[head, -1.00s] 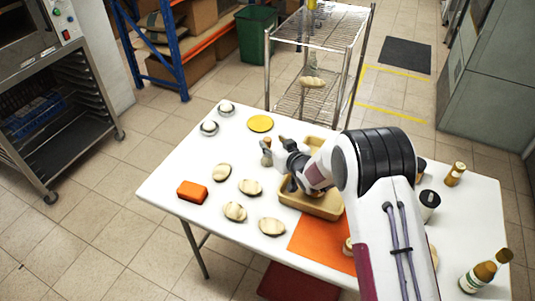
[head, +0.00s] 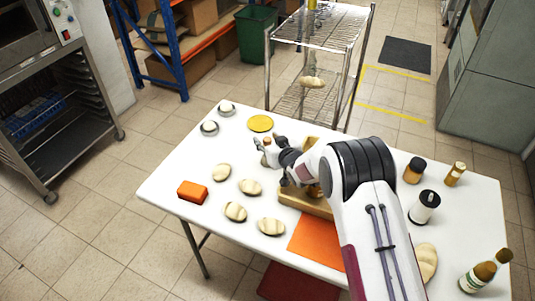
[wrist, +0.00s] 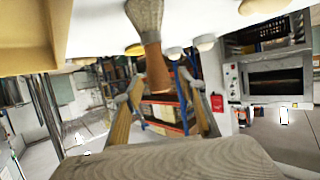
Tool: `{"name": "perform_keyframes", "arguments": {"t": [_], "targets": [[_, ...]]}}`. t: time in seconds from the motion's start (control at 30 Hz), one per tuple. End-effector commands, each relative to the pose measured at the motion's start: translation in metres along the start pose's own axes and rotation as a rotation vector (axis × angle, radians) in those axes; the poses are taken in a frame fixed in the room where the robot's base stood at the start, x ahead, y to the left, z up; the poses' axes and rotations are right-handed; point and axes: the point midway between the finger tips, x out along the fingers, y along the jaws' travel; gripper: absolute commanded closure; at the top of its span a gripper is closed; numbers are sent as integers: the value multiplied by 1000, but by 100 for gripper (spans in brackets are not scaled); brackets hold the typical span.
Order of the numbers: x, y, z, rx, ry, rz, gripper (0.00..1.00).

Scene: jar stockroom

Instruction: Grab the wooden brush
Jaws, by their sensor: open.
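The wooden brush (wrist: 153,55) has a brown handle and pale grey bristles. In the wrist view, where the table is at the top, its bristles are toward the table and its handle reaches down between my fingers. In the head view, it stands near the far edge of the white table, mostly hidden by my gripper (head: 269,147), with only its brown top (head: 266,142) showing. My gripper (wrist: 165,88) is open, with one finger on each side of the handle. Gaps show beside the handle; no grip on it is visible.
A wooden tray (head: 303,203) lies under my arm, close to the gripper. Dough pieces (head: 250,187), an orange block (head: 192,191) and an orange mat (head: 318,236) lie nearer. Bottles and jars (head: 425,206) stand right.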

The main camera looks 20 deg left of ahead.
Motion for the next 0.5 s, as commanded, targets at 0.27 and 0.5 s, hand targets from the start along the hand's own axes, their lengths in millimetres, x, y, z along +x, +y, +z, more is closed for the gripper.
{"name": "perform_keyframes", "arguments": {"t": [0.27, 0.5], "targets": [[0, 0, 0, 0, 0, 0, 83], [0, 0, 0, 0, 1, 0, 100]]}}
